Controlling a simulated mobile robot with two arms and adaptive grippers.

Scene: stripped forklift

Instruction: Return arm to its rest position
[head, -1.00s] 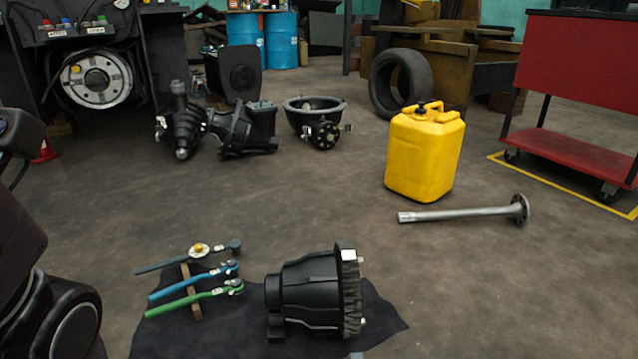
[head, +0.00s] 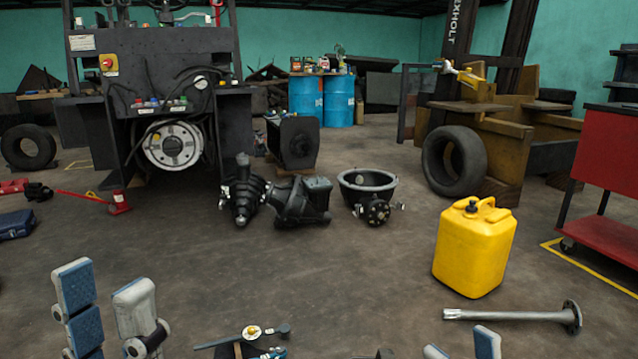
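My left gripper (head: 104,295) is at the lower left, fingers pointing up. Its two grey fingers with blue pads stand apart with nothing between them. My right gripper (head: 462,349) shows only its fingertips at the bottom edge, right of centre. They are apart, and no object shows between them. The rest of both arms is out of view. A dark ratchet-like tool (head: 240,339) lies on the floor at the bottom, between the grippers, partly cut off.
Dark gearbox parts (head: 290,200) stand mid-floor before the stripped forklift (head: 190,80). A red cart (head: 620,190) is at the right. The central floor is clear.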

